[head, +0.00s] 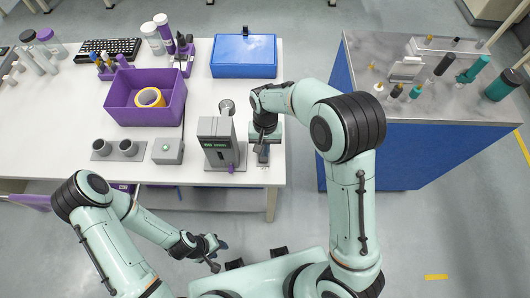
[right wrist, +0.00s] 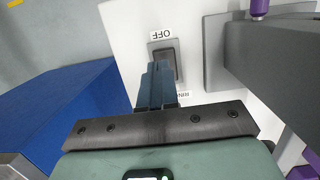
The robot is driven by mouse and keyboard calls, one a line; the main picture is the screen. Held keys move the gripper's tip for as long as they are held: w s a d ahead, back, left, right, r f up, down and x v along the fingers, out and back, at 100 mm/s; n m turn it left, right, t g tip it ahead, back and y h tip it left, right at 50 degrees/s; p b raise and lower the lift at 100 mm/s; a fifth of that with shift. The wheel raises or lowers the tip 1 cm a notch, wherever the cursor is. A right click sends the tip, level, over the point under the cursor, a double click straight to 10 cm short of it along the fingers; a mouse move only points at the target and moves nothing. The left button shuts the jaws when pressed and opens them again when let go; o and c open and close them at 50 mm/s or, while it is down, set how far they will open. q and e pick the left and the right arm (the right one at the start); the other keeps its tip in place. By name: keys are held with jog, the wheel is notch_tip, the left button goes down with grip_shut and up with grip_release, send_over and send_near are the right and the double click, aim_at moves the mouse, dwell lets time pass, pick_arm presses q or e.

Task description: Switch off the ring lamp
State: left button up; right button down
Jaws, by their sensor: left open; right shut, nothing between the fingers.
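A rocker switch (right wrist: 165,50) in a grey frame sits on the white table top, with an "OFF" label (right wrist: 161,34) at its far end in the right wrist view. A second label (right wrist: 182,95), partly covered, shows letters like "RIN". My right gripper (right wrist: 157,68) is shut and empty. Its fingertips are at the switch and cover part of it; I cannot tell whether they touch or which way the rocker is tipped. In the head view my right gripper (head: 263,142) is at the table's right front. My left gripper (head: 217,252) is open and empty, in front of the table.
A grey device with a green display (head: 217,142) stands just left of my right gripper. A blue cabinet (head: 400,150) stands to the right.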

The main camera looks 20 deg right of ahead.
jog(key=shift+s+f, duration=0.2)
jog(key=shift+f, duration=0.95)
